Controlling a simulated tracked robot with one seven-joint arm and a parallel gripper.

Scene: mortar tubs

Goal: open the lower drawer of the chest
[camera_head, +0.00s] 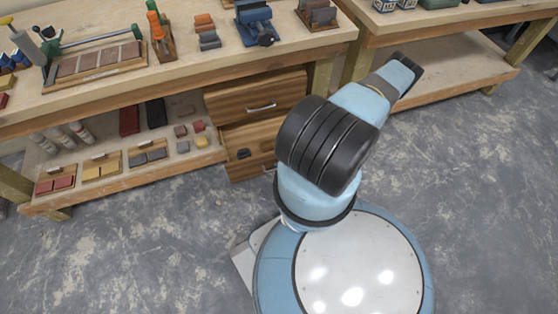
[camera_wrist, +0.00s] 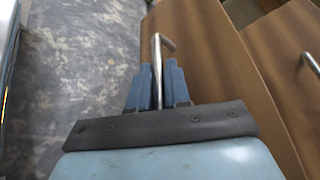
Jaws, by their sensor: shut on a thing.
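The wooden chest under the bench has an upper drawer (camera_head: 252,97) with a metal bar handle (camera_head: 262,107); this drawer looks closed. The lower drawer (camera_head: 243,170) stands partly out, and a small dark object (camera_head: 243,153) shows inside it. My arm covers its right part. In the wrist view the blue fingers of my gripper (camera_wrist: 158,88) stand on either side of the lower drawer's metal handle (camera_wrist: 157,52) and are shut on it. The lower drawer's wooden front (camera_wrist: 205,60) lies just beyond. My gripper is hidden behind my arm in the head view.
The upper drawer's handle (camera_wrist: 312,63) is at the right of the wrist view. A low shelf (camera_head: 120,176) with tiles and bottles is left of the chest. The workbench top (camera_head: 180,72) carries tools above. The grey floor (camera_head: 150,240) in front is clear.

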